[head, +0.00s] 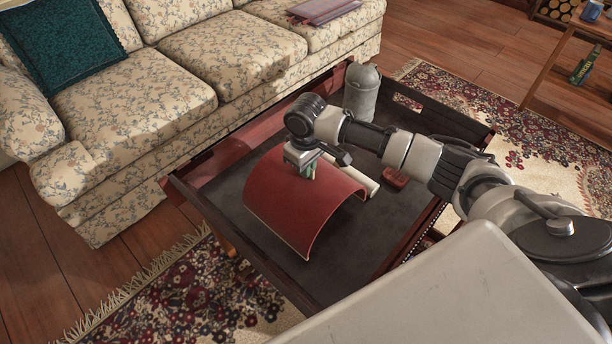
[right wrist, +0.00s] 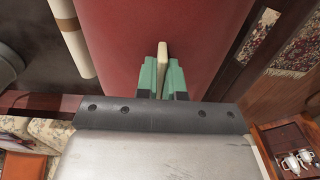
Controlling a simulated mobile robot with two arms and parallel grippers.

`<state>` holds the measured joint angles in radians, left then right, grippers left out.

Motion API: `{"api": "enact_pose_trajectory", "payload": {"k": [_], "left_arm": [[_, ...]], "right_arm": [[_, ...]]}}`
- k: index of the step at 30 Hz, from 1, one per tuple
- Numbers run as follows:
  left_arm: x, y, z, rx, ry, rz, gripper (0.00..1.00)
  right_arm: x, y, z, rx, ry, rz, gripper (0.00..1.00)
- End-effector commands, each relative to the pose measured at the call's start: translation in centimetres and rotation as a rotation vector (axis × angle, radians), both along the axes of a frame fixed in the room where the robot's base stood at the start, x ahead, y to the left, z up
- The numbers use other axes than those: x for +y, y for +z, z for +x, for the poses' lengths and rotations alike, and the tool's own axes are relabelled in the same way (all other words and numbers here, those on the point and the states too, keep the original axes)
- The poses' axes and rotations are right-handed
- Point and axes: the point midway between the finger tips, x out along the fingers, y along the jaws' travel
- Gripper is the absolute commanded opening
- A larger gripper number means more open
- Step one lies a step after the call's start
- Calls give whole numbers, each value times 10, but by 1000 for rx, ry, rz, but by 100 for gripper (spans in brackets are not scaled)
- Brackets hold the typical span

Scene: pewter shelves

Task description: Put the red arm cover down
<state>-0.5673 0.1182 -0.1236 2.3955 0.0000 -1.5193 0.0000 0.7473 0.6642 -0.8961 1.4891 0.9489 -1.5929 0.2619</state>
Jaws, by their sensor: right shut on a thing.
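The red arm cover (head: 305,207) is a curved, arched sheet over the dark tray table (head: 230,234). It fills the middle of the right wrist view (right wrist: 115,50). My right gripper (head: 308,171) is at the top of the arch with its green fingertips pointing down. In the right wrist view its fingers (right wrist: 163,78) are closed around a thin cream-coloured piece at the cover. I cannot tell whether the cover's lower edges touch the tray's floor. My left gripper is not in view.
On the tray table, a cream roll (head: 362,183) lies beside the cover, near a small dark red object (head: 395,178). A grey metal can (head: 361,95) stands at the far corner. The tray has raised rims. A floral sofa (head: 170,90) stands close behind.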

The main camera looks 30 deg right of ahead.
Motion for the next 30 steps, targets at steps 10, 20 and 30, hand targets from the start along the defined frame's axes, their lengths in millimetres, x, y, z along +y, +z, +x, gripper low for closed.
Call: {"api": "enact_pose_trajectory", "payload": {"k": [10, 20, 30], "left_arm": [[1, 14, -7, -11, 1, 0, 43], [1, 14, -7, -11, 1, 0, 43], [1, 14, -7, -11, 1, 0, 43]], "right_arm": [[0, -30, -1, 0, 0, -1, 0], [0, -33, -1, 1, 0, 0, 17], [0, -32, -1, 1, 0, 0, 34]]}}
